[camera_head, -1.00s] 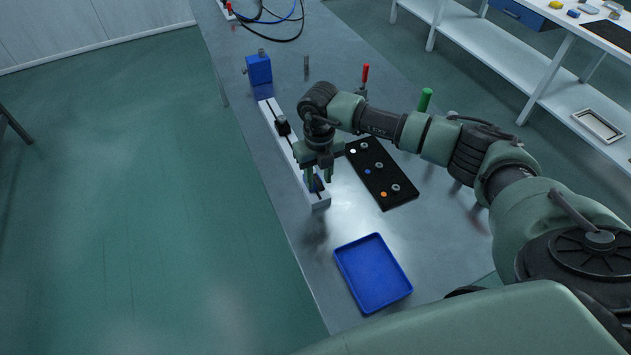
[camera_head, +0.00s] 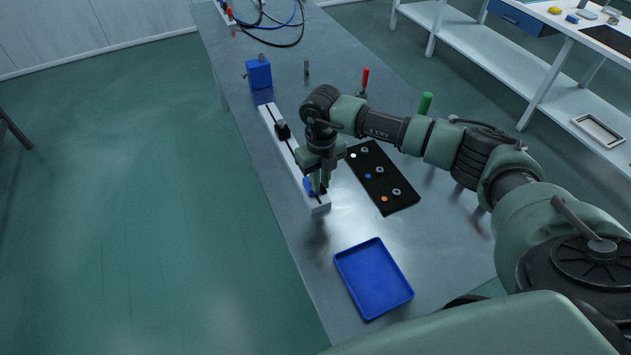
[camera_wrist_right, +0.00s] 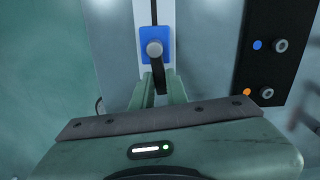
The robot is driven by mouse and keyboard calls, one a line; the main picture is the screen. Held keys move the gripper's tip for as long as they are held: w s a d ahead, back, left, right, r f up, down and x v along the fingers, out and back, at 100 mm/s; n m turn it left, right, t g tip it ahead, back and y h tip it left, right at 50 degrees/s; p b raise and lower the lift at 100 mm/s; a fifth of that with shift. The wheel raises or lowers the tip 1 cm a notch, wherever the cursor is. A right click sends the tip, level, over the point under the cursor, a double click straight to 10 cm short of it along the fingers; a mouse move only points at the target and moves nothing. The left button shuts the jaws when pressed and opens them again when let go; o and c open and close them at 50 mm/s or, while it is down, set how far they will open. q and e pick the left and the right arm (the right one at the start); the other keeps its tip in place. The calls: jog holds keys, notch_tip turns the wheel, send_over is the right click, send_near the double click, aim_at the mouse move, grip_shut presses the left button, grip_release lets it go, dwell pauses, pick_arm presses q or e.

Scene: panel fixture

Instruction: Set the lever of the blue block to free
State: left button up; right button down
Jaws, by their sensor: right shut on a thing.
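The blue block (camera_head: 308,185) sits on the near end of a white rail (camera_head: 297,170) with a dark slot. In the right wrist view the blue block (camera_wrist_right: 146,56) carries a round grey knob (camera_wrist_right: 154,48). A black lever (camera_wrist_right: 161,80) runs from the knob toward my gripper. My right gripper (camera_head: 319,190) is low over the rail's near end. In the right wrist view its fingers (camera_wrist_right: 158,92) are shut on the lever, one on each side. The lever's tip is hidden between them. My left gripper is not in view.
A black carriage (camera_head: 283,130) sits farther along the rail. A black panel (camera_head: 382,180) with coloured dots and rings lies to the right. A blue tray (camera_head: 374,278) lies nearer. A larger blue fixture (camera_head: 258,74) stands beyond the rail. The table's left edge is close to the rail.

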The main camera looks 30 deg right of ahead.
jog(key=shift+d+f+n+b, duration=0.1)
jog(key=shift+d+n+b, duration=0.2)
jog(key=shift+n, duration=0.7)
jog(key=shift+w, duration=0.1)
jog(key=shift+d+n+b, duration=0.25)
jog(key=shift+n+b, duration=0.35)
jog(key=shift+b, duration=0.1)
jog(key=shift+w+d+n+b, duration=0.15)
jog(key=shift+n+b, duration=0.15)
jog(key=shift+n, duration=0.25)
jog(key=shift+w+d+n+b, duration=0.15)
jog(key=shift+n+b, duration=0.15)
jog(key=shift+n, duration=0.25)
jog(key=shift+s, duration=0.1)
